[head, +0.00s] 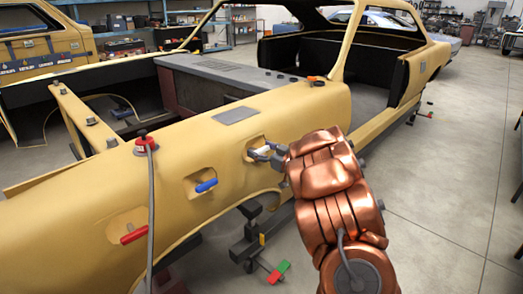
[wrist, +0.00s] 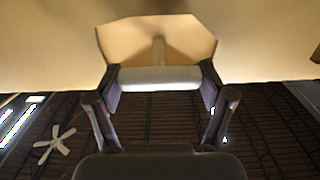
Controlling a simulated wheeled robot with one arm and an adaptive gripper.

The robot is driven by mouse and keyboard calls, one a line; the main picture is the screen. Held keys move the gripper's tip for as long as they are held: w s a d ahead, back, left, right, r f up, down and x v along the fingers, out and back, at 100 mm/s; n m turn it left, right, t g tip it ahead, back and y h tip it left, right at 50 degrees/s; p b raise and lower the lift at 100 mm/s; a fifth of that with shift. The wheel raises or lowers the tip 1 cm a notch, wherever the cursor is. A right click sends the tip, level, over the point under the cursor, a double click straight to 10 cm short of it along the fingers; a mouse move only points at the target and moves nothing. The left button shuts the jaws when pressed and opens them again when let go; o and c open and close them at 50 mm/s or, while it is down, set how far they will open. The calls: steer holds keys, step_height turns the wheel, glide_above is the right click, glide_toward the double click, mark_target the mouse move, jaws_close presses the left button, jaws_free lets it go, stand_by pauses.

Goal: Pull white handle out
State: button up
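The white handle (head: 262,150) sits in a recess on the side of the yellow car shell (head: 310,108). In the wrist view the white handle (wrist: 160,78) lies crosswise between my gripper's two fingers (wrist: 160,85), its stem running back to the recess wall. The fingers are wide apart, one at each end of the handle. I cannot tell whether they press on it or only stand beside it. In the head view my gripper (head: 268,153) is at the handle, and the copper arm comes in from the lower right.
A blue handle (head: 206,185) and a red handle (head: 134,234) sit in recesses to the left on the same panel. A grey hose (head: 151,200) hangs from a red fitting. A stand with red and green parts (head: 278,272) is on the floor below. The floor at right is clear.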

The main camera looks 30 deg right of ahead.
steer(key=c, duration=1.1)
steer(key=shift+r+p+v, duration=0.25)
steer(key=shift+p+v, duration=0.25)
steer(key=shift+v, duration=0.7)
steer(key=shift+c, duration=0.2)
steer(key=shift+f, duration=0.1)
steer(key=o, duration=1.4)
steer(key=shift+s+d, duration=0.1)
steer(key=shift+o, duration=1.2)
